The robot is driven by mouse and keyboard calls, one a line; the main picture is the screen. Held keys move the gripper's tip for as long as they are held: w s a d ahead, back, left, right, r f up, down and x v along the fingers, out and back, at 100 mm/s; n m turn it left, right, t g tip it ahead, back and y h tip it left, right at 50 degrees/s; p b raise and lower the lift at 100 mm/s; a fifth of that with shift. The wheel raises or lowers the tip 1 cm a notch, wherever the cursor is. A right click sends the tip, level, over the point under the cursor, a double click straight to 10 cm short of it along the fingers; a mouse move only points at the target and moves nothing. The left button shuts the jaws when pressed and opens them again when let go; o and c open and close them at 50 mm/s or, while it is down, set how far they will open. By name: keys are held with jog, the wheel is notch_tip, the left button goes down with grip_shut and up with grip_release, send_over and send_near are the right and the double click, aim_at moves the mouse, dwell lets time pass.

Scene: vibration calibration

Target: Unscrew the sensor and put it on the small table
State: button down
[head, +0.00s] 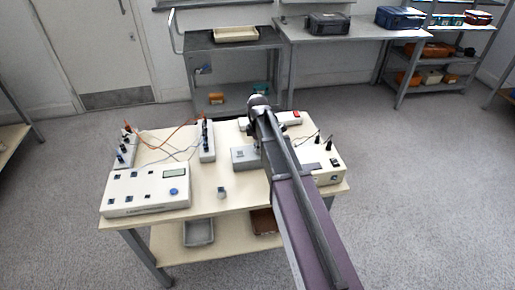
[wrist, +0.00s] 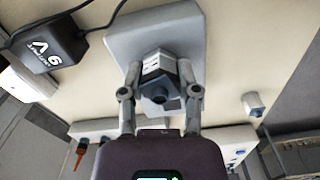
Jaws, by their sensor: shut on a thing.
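The sensor (wrist: 160,84), a small grey faceted body with a dark round end, stands on a light grey block (wrist: 190,30) in the wrist view. My gripper (wrist: 159,70) has one finger on each side of the sensor and is shut on it. I cannot tell whether the sensor's thread is still engaged in the block. In the head view the block (head: 243,158) sits mid-table beside my arm, which hides the gripper. The beige-topped table (head: 208,205) carries the block and instruments. I cannot tell which table the task calls small.
A white instrument box with a display (head: 146,190) stands at the front left, another (head: 322,168) at the right. A small grey piece (head: 221,192) lies near the front edge. Cables cross the back left. A grey cart (head: 225,65) stands behind. Bare tabletop lies around the small piece.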

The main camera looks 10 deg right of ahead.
dwell(0.3)
jog(key=shift+n, duration=2)
jog(key=shift+c, duration=1.3)
grip_release()
jog(key=shift+f, duration=0.1)
jog(key=shift+c, duration=0.2)
jog(key=shift+m, duration=0.3)
jog(key=shift+m, duration=1.7)
